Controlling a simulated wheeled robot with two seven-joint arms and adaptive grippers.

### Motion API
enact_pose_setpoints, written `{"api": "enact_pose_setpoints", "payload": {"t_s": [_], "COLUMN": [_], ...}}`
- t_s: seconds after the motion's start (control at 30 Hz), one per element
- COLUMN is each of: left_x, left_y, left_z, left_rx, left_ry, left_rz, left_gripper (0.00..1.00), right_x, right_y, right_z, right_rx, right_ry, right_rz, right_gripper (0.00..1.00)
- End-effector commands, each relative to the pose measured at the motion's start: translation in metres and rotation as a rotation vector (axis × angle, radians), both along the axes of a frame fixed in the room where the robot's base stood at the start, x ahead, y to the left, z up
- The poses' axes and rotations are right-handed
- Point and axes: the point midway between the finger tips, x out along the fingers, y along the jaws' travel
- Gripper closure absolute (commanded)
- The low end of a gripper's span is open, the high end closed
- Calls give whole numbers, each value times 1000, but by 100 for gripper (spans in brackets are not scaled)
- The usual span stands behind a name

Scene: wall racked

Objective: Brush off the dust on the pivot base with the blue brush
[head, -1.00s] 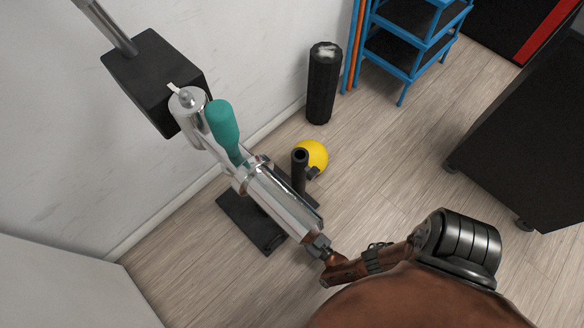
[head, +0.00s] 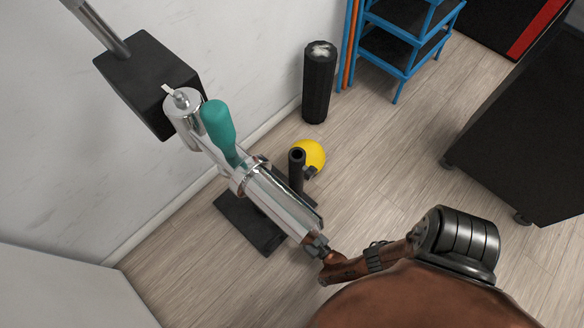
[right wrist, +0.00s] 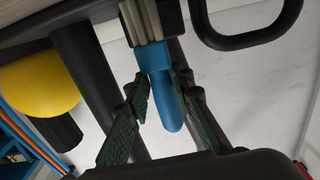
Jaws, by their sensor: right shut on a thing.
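In the right wrist view my right gripper (right wrist: 165,98) has its green-padded fingers on both sides of the blue brush (right wrist: 168,85) and is shut on it. The brush's beige-grey bristles (right wrist: 145,22) point to the top of the picture. In the head view a flat black plate (head: 252,222) with a short upright black tube (head: 297,172) stands on the floor; it looks like the pivot base. A chrome cylinder (head: 280,203) hides part of it. No dust can be made out. Neither gripper shows in the head view.
A teal grip (head: 219,127) lies along the chrome cylinder, beside a black block (head: 150,85) near the wall. A yellow ball (head: 312,152) touches or nearly touches the tube in the picture. Behind are a black roller (head: 318,85) and a blue rack (head: 402,70). Floor at centre right is clear.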

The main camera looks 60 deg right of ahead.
Motion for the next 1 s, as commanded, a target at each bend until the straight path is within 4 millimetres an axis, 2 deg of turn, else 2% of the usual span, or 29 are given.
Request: {"api": "enact_pose_setpoints", "payload": {"t_s": [1.0], "left_x": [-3], "left_y": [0], "left_z": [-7], "left_rx": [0], "left_ry": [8], "left_rz": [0], "left_gripper": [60], "right_x": [41], "right_y": [-6], "right_z": [2], "right_rx": [-1], "right_ry": [0], "right_rz": [0], "right_gripper": [100]}}
